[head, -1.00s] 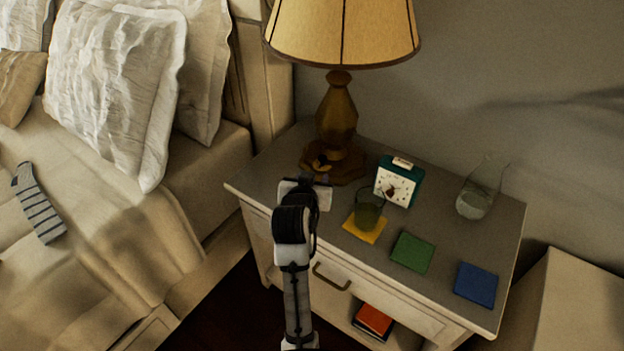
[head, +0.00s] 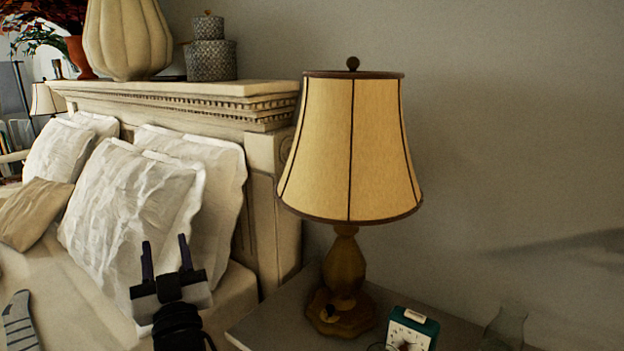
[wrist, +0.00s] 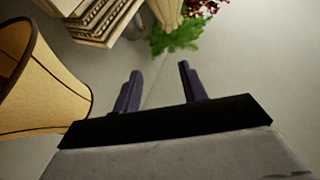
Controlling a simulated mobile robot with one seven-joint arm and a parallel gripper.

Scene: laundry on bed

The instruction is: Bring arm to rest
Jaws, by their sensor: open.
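My gripper (head: 166,258) is open and empty, with its two dark fingers pointing up in front of the white pillows in the head view. The fingers also show in the wrist view (wrist: 157,88), apart, with nothing between them. In the head view my gripper is left of the lamp (head: 349,150) and not touching it. The lamp's shade (wrist: 35,80) fills the left side of the wrist view.
The nightstand (head: 270,318) holds the lamp, a green clock (head: 412,328) and a glass (head: 505,328), cut off below. The bed has pillows (head: 130,205) and a striped sock (head: 18,320). The headboard (head: 190,105) bears a vase (head: 128,40) and woven boxes (head: 210,58).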

